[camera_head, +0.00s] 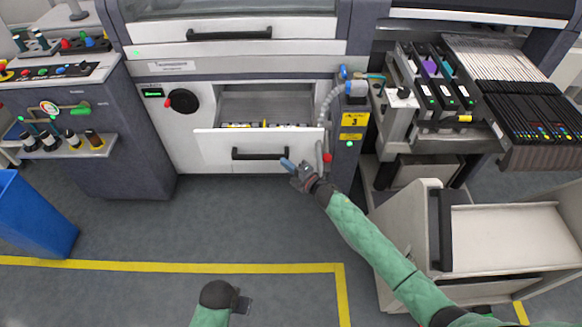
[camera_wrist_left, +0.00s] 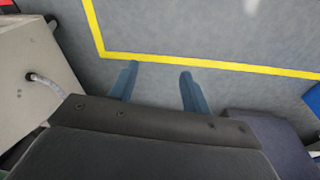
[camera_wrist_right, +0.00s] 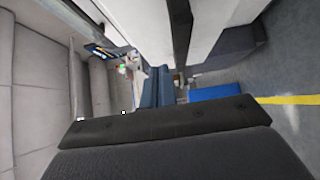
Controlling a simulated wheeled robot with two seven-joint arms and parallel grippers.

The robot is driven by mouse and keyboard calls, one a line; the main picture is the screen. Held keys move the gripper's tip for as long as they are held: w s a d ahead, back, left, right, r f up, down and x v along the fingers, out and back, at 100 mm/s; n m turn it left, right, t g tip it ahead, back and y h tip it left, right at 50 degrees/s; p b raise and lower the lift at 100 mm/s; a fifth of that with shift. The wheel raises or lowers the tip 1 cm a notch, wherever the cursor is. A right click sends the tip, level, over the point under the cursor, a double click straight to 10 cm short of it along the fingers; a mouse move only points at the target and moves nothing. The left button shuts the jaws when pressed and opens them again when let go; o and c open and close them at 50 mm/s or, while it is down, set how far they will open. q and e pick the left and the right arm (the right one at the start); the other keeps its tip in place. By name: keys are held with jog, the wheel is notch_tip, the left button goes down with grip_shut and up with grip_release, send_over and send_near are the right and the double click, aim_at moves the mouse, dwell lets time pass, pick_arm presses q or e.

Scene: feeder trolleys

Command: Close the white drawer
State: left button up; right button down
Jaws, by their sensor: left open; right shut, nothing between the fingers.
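The white drawer (camera_head: 212,148) stands pulled out from the machine in the head view, its open inside showing behind the front panel. Its black handle (camera_head: 259,154) runs across the front. My right gripper (camera_head: 287,164) is shut and empty, by the right end of the handle; I cannot tell whether it touches the drawer. Its blue fingers (camera_wrist_right: 157,85) are together in the right wrist view, near a white panel with a black bar. My left gripper (camera_wrist_left: 158,68) is open and empty over the floor, low in the head view (camera_head: 243,304).
A white-and-grey trolley (camera_head: 408,225) stands at the right. A blue bin (camera_head: 35,215) is at the left. A grey hose (camera_head: 328,105) hangs beside the drawer's right side. The floor before the drawer is clear, with yellow lines (camera_head: 150,266).

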aim_at(269, 142)
jog(key=b+x, duration=0.1)
jog(key=x, duration=0.5)
jog(key=shift+w+a, duration=0.15)
jog(key=w, duration=0.1)
jog(key=w+b, duration=0.1)
jog(key=w, duration=0.1)
jog(key=shift+d+f, duration=0.1)
jog(key=shift+d, duration=0.1)
pick_arm(q)
notch_tip(269, 142, up, 11)
jog(key=s, duration=0.1)
jog(key=shift+s, duration=0.3)
pick_arm(e)
jog(key=shift+w, duration=0.4)
pick_arm(q)
jog(key=shift+f, duration=0.1)
jog(key=shift+a, duration=0.1)
